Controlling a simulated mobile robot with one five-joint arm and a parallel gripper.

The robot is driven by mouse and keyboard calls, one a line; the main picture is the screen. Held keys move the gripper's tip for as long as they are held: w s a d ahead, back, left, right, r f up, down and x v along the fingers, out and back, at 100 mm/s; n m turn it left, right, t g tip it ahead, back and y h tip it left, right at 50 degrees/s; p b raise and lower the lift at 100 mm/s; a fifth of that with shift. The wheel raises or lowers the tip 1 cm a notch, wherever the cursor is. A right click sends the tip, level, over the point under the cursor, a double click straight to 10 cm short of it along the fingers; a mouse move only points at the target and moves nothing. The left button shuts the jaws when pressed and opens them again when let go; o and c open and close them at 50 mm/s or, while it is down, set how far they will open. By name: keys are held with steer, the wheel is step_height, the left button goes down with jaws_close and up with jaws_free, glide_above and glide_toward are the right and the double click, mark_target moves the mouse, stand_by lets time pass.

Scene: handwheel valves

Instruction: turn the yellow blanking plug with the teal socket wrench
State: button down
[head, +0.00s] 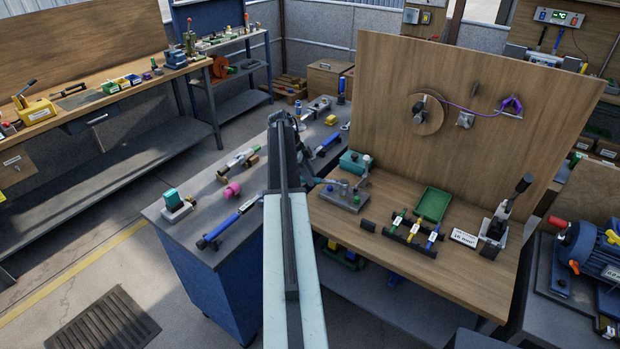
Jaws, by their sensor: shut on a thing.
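My gripper (301,168) is dark and partly hidden behind my own arm, over the gap between the blue-sided bench and the wooden bench. It is shut on the teal socket wrench (321,182), of which a short teal length shows to the right of the arm. The wrench reaches toward a grey block fixture (345,199) with a post and small blue-teal knobs, on the wooden bench's left end. I cannot tell whether the wrench touches it. I cannot make out the yellow blanking plug; it is hidden or too small to see.
A teal box (352,162) stands behind the fixture. To its right are a rack of coloured tools (412,236), a green tray (433,204) and a lever device (497,226). An upright wooden panel (470,110) backs the bench. Several fittings lie on the grey benchtop (190,240).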

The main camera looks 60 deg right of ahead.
steer(key=shift+s+r+t+p, duration=0.1)
steer(key=shift+r+t+p, duration=0.25)
steer(key=shift+p, duration=0.2)
steer(key=shift+a+f, duration=0.1)
steer(key=shift+a, duration=0.05)
steer(key=shift+s+a+n, duration=0.1)
steer(key=shift+a+n, duration=0.3)
steer(key=shift+d+r, duration=0.1)
steer(key=shift+r, duration=0.1)
stand_by(0.4)
steer(key=shift+r, duration=0.1)
steer(key=shift+r+p, duration=0.4)
steer(key=shift+p, duration=0.1)
